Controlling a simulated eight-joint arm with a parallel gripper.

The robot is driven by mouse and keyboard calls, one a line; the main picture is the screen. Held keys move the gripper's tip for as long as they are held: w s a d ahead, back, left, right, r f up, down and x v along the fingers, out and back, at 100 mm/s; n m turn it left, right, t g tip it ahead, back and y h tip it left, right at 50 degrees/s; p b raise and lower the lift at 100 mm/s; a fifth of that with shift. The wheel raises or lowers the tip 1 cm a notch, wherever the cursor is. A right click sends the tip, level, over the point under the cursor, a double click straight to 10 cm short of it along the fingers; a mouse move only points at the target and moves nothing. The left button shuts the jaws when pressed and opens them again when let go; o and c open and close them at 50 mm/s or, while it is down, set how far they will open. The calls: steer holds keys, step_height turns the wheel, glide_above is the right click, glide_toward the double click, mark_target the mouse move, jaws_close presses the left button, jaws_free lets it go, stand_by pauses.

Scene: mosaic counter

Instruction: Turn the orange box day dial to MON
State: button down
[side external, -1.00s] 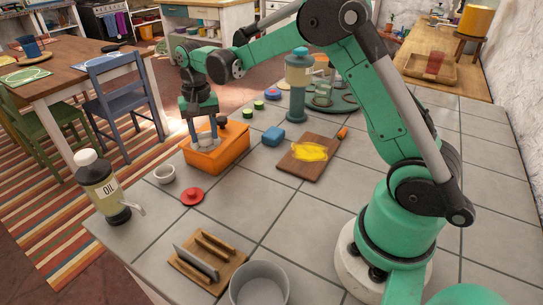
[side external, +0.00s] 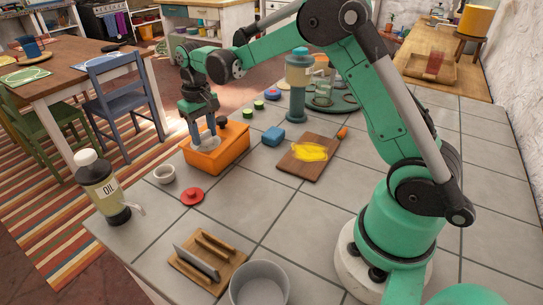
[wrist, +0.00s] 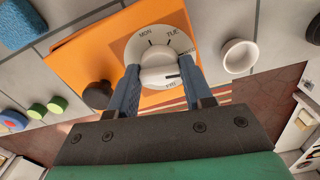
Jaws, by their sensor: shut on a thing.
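The orange box (side external: 218,157) sits on the tiled counter; it also shows in the wrist view (wrist: 85,50). Its round white day dial (wrist: 150,42) is on top, with MON at upper left, TUE at upper right and FRI at the bottom; the right-hand lettering is partly covered. The dial's white knob (wrist: 158,76) has a dark line pointing right in the wrist view, not at MON. My gripper (side external: 206,137) points down over the box. In the wrist view its blue fingers (wrist: 158,82) stand on either side of the knob, shut on it.
A dark round knob (wrist: 97,95) is beside the dial on the box. An oil bottle (side external: 101,187) is left, and a cutting board (side external: 309,172) is right.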

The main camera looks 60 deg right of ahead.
steer(key=n, duration=0.4)
steer(key=shift+n, duration=0.3)
steer(key=n, duration=1)
steer(key=shift+n, duration=2.6)
steer(key=shift+c, duration=1.7)
jaws_free()
